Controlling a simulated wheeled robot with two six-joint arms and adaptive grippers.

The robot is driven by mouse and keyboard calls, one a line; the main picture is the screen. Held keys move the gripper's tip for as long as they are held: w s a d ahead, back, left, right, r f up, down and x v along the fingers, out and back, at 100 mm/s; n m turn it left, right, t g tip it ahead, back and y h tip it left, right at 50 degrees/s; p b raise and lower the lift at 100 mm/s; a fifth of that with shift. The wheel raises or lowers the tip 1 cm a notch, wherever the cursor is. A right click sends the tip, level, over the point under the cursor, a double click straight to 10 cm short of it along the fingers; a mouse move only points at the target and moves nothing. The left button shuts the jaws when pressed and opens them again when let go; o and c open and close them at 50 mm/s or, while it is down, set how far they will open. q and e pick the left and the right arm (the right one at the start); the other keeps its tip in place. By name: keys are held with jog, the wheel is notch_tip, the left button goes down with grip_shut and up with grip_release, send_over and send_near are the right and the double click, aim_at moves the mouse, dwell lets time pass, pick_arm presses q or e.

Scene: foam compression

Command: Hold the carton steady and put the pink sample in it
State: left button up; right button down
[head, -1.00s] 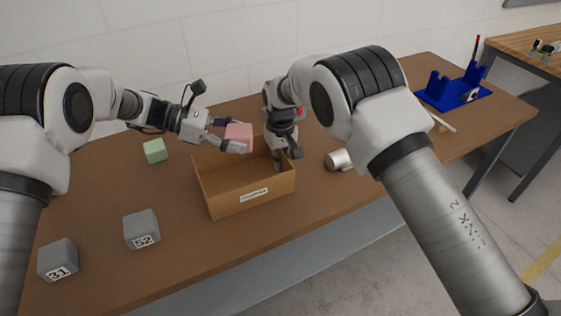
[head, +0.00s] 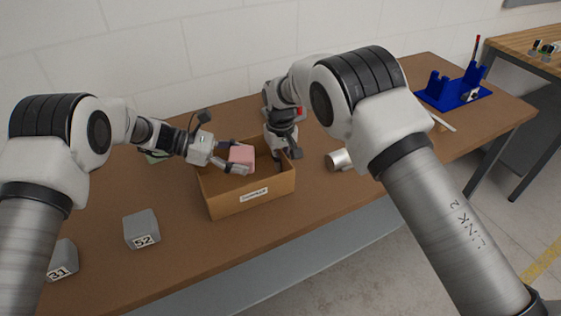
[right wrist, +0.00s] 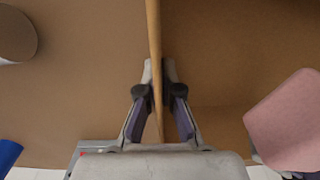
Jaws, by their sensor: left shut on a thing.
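The pink sample (head: 243,155) is a soft-looking block held over the open brown carton (head: 225,205), near the level of its rim. My left gripper (head: 236,157) is shut on it. The sample also shows at the right edge of the right wrist view (right wrist: 290,120). My right gripper (head: 285,157) is at the carton's far right wall. In the right wrist view its fingers (right wrist: 157,85) stand on both sides of the carton wall (right wrist: 154,35) and close on it. The carton stands upright on the table, label facing front.
Two grey blocks, one marked 52 (head: 141,230) and one marked 31 (head: 63,260), stand at the front left. A metal cylinder (head: 337,160) lies right of the carton. A blue rack (head: 455,92) stands far right.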

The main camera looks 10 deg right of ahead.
pick_arm(q)
jog(key=shift+f, duration=0.6)
jog(key=shift+s+f, duration=0.3)
jog(key=shift+f, duration=0.15)
pick_arm(e)
jog(key=shift+s, duration=0.15)
pick_arm(q)
jog(key=o, duration=0.9)
pick_arm(e)
jog(key=shift+a+f, duration=0.1)
pick_arm(q)
jog(key=v, duration=0.6)
jog(key=r+v, duration=0.1)
jog(key=v, duration=0.5)
jog(key=shift+w+d, duration=0.1)
jog(key=shift+w, duration=0.1)
pick_arm(e)
jog(key=c, duration=1.2)
grip_release()
jog(key=shift+c, duration=0.2)
